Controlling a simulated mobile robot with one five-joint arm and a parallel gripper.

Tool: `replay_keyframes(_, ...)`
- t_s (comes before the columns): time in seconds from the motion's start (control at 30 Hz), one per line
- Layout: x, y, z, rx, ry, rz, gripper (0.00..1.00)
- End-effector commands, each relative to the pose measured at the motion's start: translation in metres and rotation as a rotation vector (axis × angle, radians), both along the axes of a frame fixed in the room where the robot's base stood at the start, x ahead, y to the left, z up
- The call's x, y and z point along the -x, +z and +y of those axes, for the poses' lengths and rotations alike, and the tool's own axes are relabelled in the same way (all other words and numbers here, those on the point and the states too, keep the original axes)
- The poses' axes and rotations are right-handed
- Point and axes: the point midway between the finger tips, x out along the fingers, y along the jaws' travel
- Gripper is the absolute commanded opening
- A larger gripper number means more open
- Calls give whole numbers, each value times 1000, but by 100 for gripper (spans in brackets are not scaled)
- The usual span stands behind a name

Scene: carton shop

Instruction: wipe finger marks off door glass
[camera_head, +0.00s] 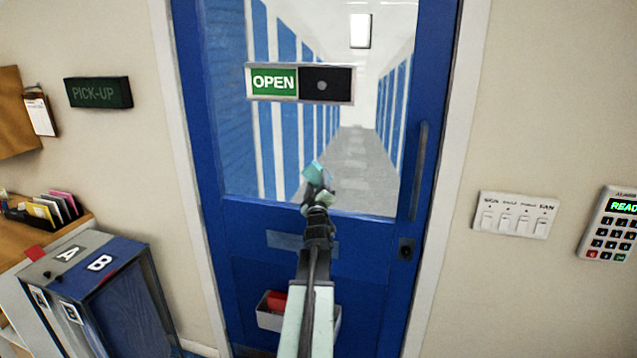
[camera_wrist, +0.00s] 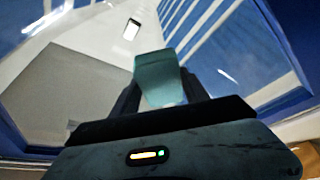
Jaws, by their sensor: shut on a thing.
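The door glass (camera_head: 232,150) fills the upper part of a blue door (camera_head: 215,255), and a corridor with blue shutters shows through it. My gripper (camera_head: 318,180) is in front of the lower part of the glass. It is shut on a teal cloth or pad (camera_head: 313,170), which also shows between the fingers in the wrist view (camera_wrist: 158,80). I cannot tell whether the pad touches the glass. No finger marks can be made out on the glass.
An OPEN sign (camera_head: 274,82) is on the glass. A door handle (camera_head: 419,170) is at the right. Switches (camera_head: 515,215) and a keypad (camera_head: 612,225) are on the right wall. Boxes marked A and B (camera_head: 100,263) stand lower left. A white bin (camera_head: 268,318) is low on the door.

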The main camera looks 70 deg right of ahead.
Motion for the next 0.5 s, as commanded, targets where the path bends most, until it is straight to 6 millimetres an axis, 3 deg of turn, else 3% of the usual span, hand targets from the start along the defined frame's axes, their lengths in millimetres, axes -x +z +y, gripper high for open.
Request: replay_keyframes(0.5,4,0,56,0,0,1,21)
